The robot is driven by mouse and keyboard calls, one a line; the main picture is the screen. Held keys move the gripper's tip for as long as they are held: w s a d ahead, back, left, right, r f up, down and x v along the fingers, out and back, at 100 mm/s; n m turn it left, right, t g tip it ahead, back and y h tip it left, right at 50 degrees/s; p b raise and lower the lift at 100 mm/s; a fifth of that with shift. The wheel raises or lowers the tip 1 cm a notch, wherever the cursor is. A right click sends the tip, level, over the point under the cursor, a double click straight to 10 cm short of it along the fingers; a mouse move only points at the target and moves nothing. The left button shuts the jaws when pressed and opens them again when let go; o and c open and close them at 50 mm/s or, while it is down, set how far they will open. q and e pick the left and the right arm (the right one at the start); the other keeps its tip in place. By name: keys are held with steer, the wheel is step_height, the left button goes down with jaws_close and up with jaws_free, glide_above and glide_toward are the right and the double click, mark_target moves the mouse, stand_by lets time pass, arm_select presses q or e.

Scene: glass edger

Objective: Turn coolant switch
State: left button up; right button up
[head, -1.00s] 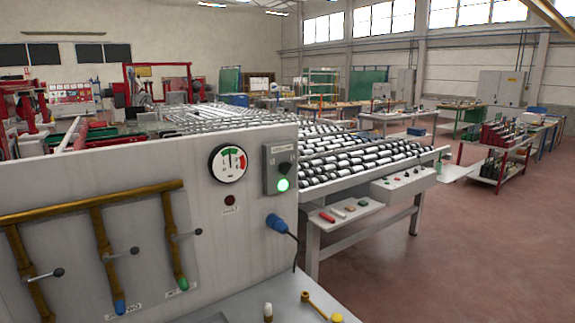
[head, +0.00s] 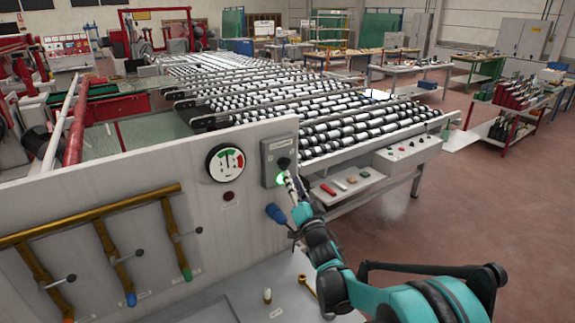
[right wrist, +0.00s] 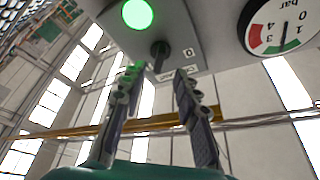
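The coolant switch is a dark knob with a short lever (right wrist: 159,55) on a grey box (head: 270,150) at the right end of the white panel. A lit green lamp (right wrist: 137,14) sits beside the switch on the box; in the head view my right gripper partly covers this area. My right gripper (right wrist: 158,76) is open. Its two fingertips are just short of the lever, one on each side of it, and a gap shows between them. In the head view this gripper (head: 291,186) is small, in front of the box. My left gripper is out of view.
A pressure gauge (head: 226,163) and a small red lamp (head: 228,196) are left of the box. A blue plug (head: 276,213) is below it. Brass pipes with valve handles (head: 112,253) run along the panel. A roller table (head: 370,125) stands behind.

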mark_target(287, 167)
steer(key=x, duration=0.6)
jaws_close()
